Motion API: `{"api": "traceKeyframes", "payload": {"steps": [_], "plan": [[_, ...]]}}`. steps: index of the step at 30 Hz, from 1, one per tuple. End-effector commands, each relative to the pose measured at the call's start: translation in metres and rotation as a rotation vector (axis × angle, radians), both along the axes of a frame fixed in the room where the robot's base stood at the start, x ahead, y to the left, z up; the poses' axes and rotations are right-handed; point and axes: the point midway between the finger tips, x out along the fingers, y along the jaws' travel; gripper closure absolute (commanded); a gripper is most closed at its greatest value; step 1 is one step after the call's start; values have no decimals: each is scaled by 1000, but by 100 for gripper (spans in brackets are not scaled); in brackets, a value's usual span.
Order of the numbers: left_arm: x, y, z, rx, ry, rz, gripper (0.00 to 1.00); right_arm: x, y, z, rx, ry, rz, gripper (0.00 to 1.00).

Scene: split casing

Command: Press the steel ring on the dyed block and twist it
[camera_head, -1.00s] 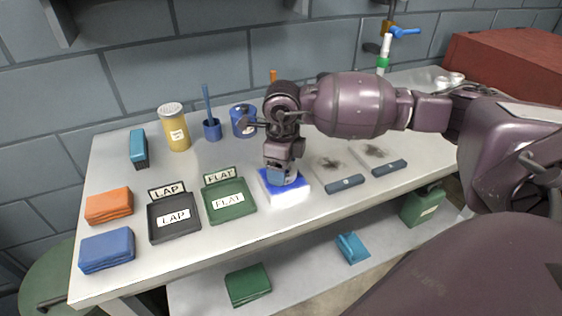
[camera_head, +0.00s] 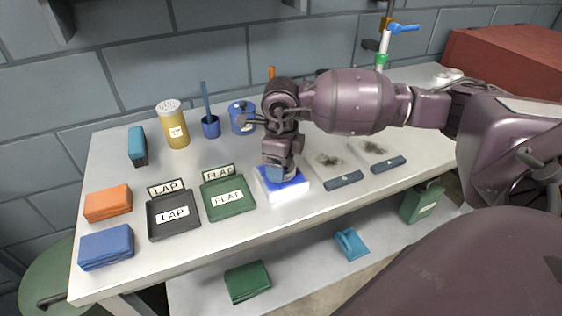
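The dyed block (camera_head: 295,190) is a white block with a blue top, lying on the table right of the green FLAT tray. My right gripper (camera_head: 280,172) points down over it, its fingertips at or just above the blue top. A bluish-grey piece shows between the fingers and the block; I cannot make out a steel ring, as the gripper hides most of that spot. Whether the fingers are shut on that piece is unclear. My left gripper is not in view.
A black LAP tray (camera_head: 155,230) and a green FLAT tray (camera_head: 215,212) lie left of the block. Two plates with dark smudges (camera_head: 327,170) lie to its right. A yellow shaker (camera_head: 173,130), a blue cup with brush (camera_head: 211,129) and a blue tin (camera_head: 236,114) stand behind.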

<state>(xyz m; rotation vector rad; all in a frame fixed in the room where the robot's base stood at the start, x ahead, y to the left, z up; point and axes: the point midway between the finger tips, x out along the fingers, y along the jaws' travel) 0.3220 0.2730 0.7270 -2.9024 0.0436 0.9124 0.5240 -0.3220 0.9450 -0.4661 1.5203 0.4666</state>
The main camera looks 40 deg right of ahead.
Motion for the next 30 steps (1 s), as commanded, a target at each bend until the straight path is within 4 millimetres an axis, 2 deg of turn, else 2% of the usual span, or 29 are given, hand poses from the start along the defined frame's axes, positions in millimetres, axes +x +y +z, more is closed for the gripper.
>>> {"api": "traceKeyframes", "payload": {"steps": [30], "plan": [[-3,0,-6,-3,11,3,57,0,0,-8,0,0,0,66]]}}
